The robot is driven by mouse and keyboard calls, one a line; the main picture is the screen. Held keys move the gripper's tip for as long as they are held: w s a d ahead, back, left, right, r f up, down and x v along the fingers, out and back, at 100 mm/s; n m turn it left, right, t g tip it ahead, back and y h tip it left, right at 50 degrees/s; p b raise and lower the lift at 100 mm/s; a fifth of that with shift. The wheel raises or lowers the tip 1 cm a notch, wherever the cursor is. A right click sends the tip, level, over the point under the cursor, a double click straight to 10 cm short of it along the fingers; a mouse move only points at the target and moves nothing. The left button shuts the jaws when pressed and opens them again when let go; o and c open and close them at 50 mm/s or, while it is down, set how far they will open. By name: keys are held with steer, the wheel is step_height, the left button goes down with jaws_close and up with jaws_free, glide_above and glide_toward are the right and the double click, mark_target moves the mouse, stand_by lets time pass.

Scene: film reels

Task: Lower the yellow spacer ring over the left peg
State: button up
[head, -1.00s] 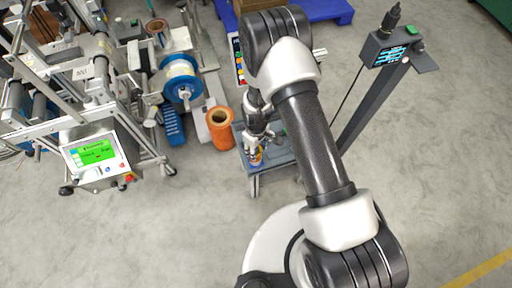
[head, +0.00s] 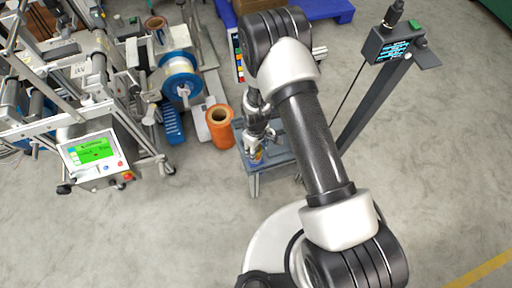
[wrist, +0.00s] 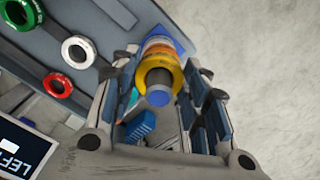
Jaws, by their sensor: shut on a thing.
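The yellow spacer ring (wrist: 160,74) sits between the fingertips of my gripper (wrist: 164,72) in the wrist view. My gripper is shut on it. A dark peg with a blue-grey top (wrist: 158,95) passes through the ring's hole, so the ring is around the peg. Orange and paler bands (wrist: 158,46) show just beyond the ring, above a blue base (wrist: 180,38). I cannot tell whether the ring touches them. In the head view my gripper (head: 257,150) is over the small grey cart (head: 280,160), and the ring is tiny there.
A dark screen (wrist: 22,150) shows part of the word LEFT. An orange roll (head: 219,128) stands left of the cart.

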steer(key=o, duration=1.2)
steer(key=shift+c, duration=0.2)
step_height(320, 180, up, 12)
stand_by(0.4)
